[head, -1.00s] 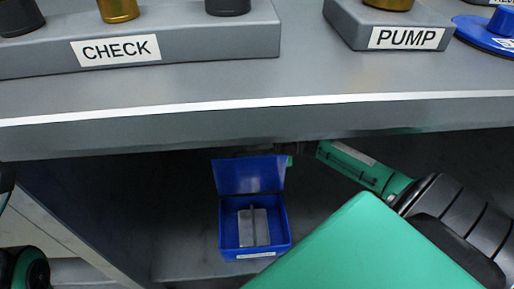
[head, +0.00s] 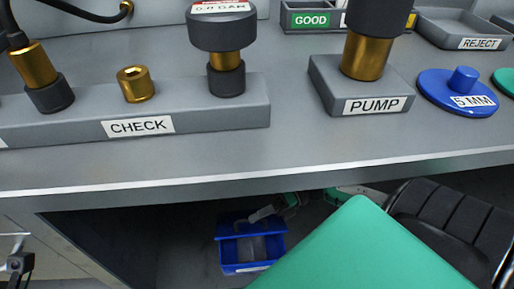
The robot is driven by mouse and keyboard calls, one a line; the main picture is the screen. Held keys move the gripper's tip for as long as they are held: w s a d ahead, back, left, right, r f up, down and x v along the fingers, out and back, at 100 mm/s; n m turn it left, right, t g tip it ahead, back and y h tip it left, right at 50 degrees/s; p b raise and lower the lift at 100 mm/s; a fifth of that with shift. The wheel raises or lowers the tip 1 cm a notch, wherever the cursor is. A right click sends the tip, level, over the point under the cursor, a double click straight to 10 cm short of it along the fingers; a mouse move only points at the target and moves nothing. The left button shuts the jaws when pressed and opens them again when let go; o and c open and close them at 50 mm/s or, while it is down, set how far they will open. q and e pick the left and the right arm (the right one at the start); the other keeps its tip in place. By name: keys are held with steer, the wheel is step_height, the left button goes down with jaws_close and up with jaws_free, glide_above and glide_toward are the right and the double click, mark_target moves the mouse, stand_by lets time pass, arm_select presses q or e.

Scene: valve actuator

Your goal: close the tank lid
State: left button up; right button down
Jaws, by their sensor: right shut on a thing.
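The tank is a small blue open-topped box (head: 229,268) on the floor of the dark space under the bench. Its blue lid (head: 229,222) stands raised at the back edge, so the tank is open. A grey block shows inside. My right gripper (head: 254,216) reaches in from the right with its fingertips at the lid; it is shut on the lid, though the contact is small and dark. My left gripper (head: 20,264) is at the lower left edge, far from the tank; its finger gap is unclear.
The grey bench top (head: 290,145) overhangs the tank. On it stand the CHECK block (head: 230,116), the PUMP block (head: 375,106), a blue 5 MM disc (head: 440,92) and trays at the back. My green arm link covers the lower right.

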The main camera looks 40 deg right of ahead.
steer(key=s+a+f+n+t+h, duration=0.1)
steer(key=s+a+f+n+h, duration=0.1)
steer(key=f, duration=0.6)
steer(key=shift+s+a+n+h, duration=0.45)
steer(key=shift+s+n, duration=0.9)
steer(key=shift+n, duration=0.55)
steer(key=shift+f, duration=0.15)
steer(key=c, duration=1.5)
jaws_free()
steer(key=shift+f, duration=0.1)
steer(key=shift+c, duration=0.2)
steer(key=shift+o, duration=0.3)
steer(key=shift+d, duration=0.1)
